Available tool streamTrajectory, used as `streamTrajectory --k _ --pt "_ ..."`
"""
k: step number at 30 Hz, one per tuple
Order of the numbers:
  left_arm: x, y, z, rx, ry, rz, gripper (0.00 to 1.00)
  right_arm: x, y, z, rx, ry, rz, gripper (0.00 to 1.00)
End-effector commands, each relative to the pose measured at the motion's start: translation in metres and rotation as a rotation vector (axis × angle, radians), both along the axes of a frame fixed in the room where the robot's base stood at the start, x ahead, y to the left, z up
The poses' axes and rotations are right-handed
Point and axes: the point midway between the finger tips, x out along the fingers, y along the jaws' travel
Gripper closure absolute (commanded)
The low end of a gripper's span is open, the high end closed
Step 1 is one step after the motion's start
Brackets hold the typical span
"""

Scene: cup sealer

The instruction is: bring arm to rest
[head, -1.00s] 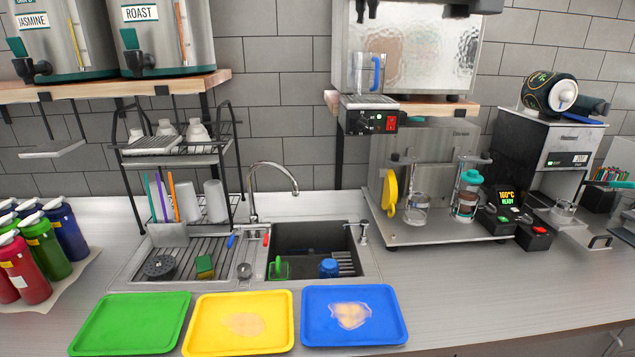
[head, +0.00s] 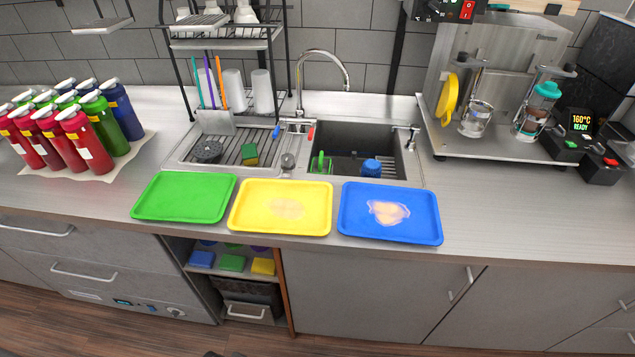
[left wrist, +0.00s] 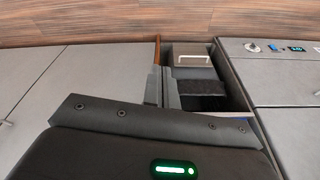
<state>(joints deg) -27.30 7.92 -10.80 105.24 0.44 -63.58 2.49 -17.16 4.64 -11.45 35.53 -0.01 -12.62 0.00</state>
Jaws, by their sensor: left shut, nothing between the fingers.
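My left gripper (left wrist: 164,88) shows in the left wrist view, its grey fingers together with nothing between them. It hangs in front of the open shelf compartment below the counter, clear of the counter fronts as far as I can tell. Neither gripper shows in the head view, and my right gripper is in no view.
Green (head: 184,197), yellow (head: 265,207) and blue (head: 370,221) trays lie along the counter's front edge. Behind them are the sink (head: 340,147) and drying rack (head: 228,44). Several bottles (head: 85,150) stand at left. An open cubby (head: 207,285) sits below; the floor is free.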

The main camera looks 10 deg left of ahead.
Motion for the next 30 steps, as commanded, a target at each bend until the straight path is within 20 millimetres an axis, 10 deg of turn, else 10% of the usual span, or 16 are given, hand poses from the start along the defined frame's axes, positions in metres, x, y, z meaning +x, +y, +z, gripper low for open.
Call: streamTrajectory --k 6,12,20,30 --pt "-0.051 0.006 -0.165 0.006 0.068 -0.011 1.0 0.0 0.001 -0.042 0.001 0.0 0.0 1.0" --pt "-0.121 0.017 -0.264 0.012 0.113 -0.022 1.0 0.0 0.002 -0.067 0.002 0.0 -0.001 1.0" --pt "-0.18 0.03 -0.31 0.017 0.141 -0.03 1.0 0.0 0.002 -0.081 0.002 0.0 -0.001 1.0" --pt "-0.187 0.034 -0.312 0.018 0.143 -0.031 1.0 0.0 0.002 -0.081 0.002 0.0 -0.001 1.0"
